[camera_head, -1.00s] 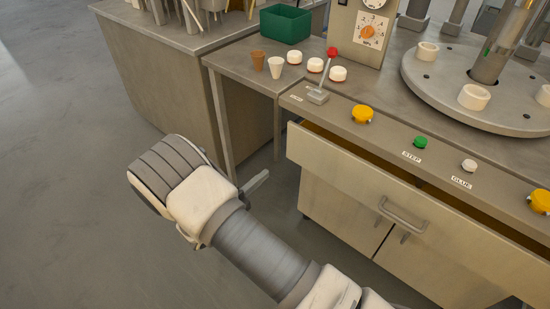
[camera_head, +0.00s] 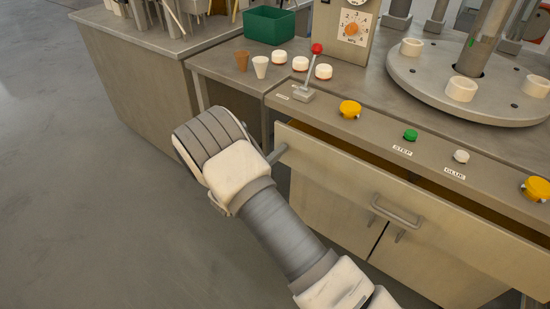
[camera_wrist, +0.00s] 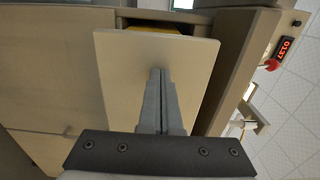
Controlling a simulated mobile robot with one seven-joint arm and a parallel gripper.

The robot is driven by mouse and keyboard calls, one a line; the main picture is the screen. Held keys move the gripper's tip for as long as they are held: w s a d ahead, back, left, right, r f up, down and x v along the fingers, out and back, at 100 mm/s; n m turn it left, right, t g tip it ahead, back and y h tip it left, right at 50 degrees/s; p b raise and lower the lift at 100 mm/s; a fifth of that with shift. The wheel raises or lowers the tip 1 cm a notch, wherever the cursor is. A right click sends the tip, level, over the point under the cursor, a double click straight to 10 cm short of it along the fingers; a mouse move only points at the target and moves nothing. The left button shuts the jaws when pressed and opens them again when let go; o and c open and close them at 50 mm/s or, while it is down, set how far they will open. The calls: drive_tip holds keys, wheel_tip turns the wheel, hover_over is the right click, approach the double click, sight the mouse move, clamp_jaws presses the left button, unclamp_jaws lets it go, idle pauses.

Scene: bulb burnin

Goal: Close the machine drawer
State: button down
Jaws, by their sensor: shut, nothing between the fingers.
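The machine drawer (camera_head: 335,175) is part open under the machine's top. A dark gap with yellow-orange inside shows behind its top edge. Its bar handle (camera_head: 397,213) is at the middle of its front. My gripper (camera_head: 281,151) is shut and empty, at the left end of the drawer front. In the wrist view, my shut fingers (camera_wrist: 160,75) point at the beige drawer front (camera_wrist: 120,75). The tips are at or very near the panel; I cannot tell if they touch.
The machine's top carries a red-knobbed lever (camera_head: 312,70), yellow buttons (camera_head: 350,109), a green button (camera_head: 410,135) and a round turntable (camera_head: 450,90). A side table (camera_head: 225,68) holds cups, white-topped pieces and a green bin (camera_head: 270,25). Open floor (camera_head: 80,200) lies at left.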

approach(307, 126)
drive_tip(key=d+r, duration=0.1)
drive_tip(key=w+d+r, duration=0.1)
drive_tip(key=d, duration=0.1)
drive_tip(key=d+r, duration=0.1)
drive_tip(key=r, duration=0.1)
drive_tip(key=shift+w+d, duration=0.3)
drive_tip(key=shift+d, duration=0.1)
drive_tip(key=shift+w+d, duration=0.15)
drive_tip(key=shift+w, duration=0.05)
drive_tip(key=shift+r, duration=0.15)
drive_tip(key=shift+w+d+r, duration=0.1)
drive_tip(key=shift+w, duration=0.05)
